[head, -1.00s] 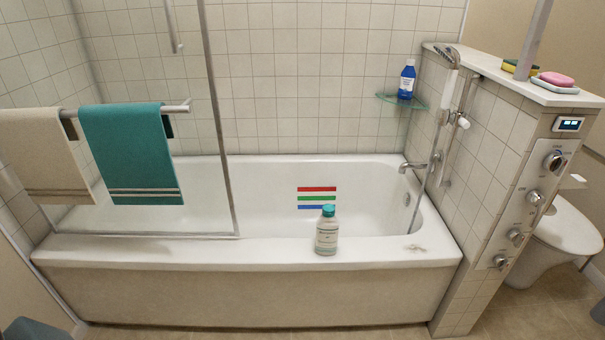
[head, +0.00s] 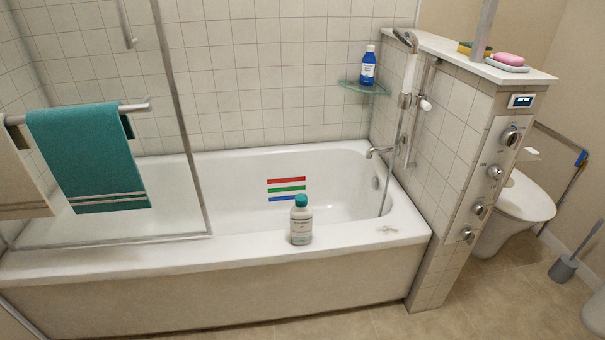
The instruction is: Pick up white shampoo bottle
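The white shampoo bottle (head: 301,226) has a teal cap and a printed label. It stands upright on the front rim of the bathtub (head: 150,259), a little right of the middle of the head view. Neither of my grippers shows in the head view.
A blue bottle (head: 368,66) stands on a glass corner shelf (head: 350,86). A teal towel (head: 88,160) hangs on a rail at the left. A tiled half wall (head: 450,130) with a pink soap (head: 509,59) stands at the right. Bare floor (head: 370,325) shows in front.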

